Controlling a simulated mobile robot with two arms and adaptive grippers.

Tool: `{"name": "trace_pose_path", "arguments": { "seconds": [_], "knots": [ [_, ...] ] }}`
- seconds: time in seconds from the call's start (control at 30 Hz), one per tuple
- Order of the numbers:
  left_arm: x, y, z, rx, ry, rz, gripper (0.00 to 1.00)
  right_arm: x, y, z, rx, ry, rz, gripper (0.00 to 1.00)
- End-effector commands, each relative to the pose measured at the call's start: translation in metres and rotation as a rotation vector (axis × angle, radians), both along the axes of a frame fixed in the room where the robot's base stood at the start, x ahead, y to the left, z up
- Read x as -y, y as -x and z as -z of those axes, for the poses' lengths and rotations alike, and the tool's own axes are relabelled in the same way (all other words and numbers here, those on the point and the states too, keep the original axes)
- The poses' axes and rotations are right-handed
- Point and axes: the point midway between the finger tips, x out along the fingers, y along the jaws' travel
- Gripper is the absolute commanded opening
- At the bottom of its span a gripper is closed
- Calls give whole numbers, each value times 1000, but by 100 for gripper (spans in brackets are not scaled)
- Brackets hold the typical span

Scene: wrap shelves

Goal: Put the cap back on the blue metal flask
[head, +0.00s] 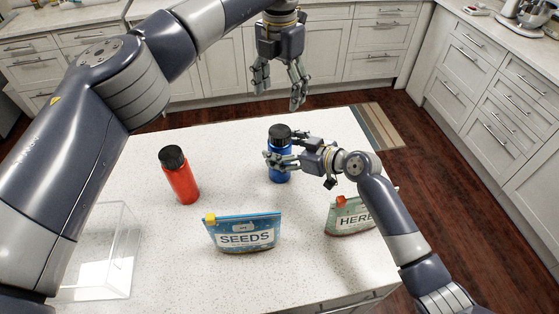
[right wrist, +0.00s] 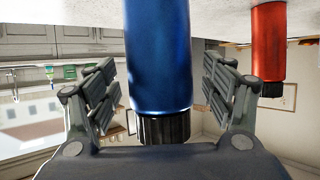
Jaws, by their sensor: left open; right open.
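The blue metal flask (head: 280,172) stands upright on the white counter, and its lower part shows in the right wrist view (right wrist: 158,55). A black cap (head: 280,131) sits on its top, also visible in the right wrist view (right wrist: 164,128); I cannot tell how tightly it is seated. My right gripper (head: 281,155) is open, with its fingers on either side of the flask's upper part. In the right wrist view, gaps show between fingers and flask. My left gripper (head: 281,88) is open and empty, higher up, above and beyond the flask.
A red flask (head: 182,184) with a black cap stands to the left. A blue SEEDS pouch (head: 243,233) is at the front and a green HERB pouch (head: 349,217) at right, partly behind my right arm. A clear box (head: 117,255) is at front left. The counter's middle is clear.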

Motion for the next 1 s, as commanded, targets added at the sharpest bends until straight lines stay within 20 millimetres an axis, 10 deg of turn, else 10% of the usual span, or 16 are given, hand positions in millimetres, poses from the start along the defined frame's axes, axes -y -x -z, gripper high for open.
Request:
{"name": "trace_pose_path", "arguments": {
  "seconds": [0.4, 1.0],
  "knots": [
    [0, 0, 0, 0, 0, 0, 71, 39, 32, -20, -1, 2, 0, 76],
    [0, 0, 0, 0, 2, 0, 71, 41, 33, -21, -1, 2, 0, 76]
  ]
}}
